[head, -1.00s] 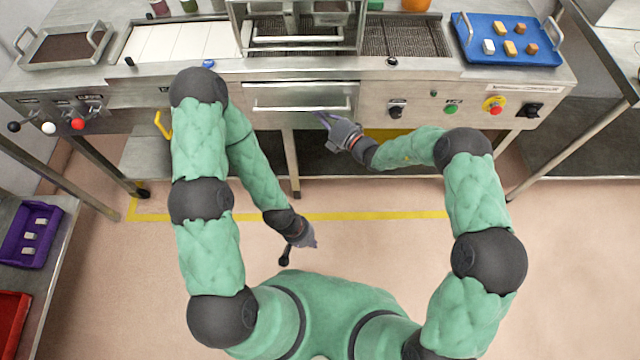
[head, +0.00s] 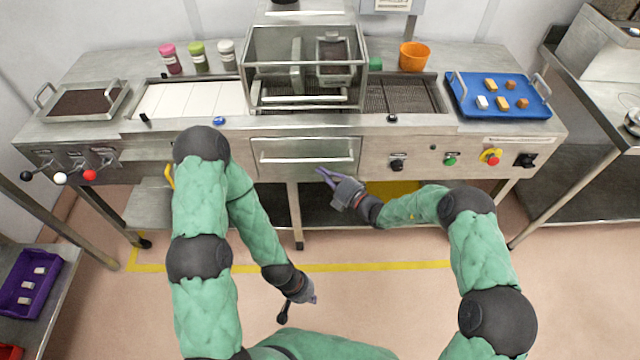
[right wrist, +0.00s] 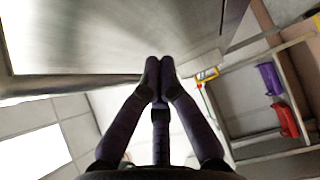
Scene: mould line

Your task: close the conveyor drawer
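The conveyor drawer (head: 305,148) is a metal front with a horizontal bar handle (head: 307,159), below the middle of the machine in the head view. Its front looks flush or nearly flush with the panel; a small gap cannot be judged. My right gripper (head: 322,172) is at the lower right edge of the drawer front, fingers pointing toward it; contact cannot be told. In the right wrist view its purple fingertips (right wrist: 159,64) are together and hold nothing, close to a metal surface. My left gripper (head: 284,312) hangs low over the floor, away from the drawer; its fingers are too small to read.
Knobs and buttons (head: 450,160) line the panel right of the drawer; levers (head: 75,177) are at its left. A blue tray (head: 470,82) and an orange bowl (head: 413,56) stand on top. Table legs (head: 295,215) stand under the drawer. The floor in front is clear.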

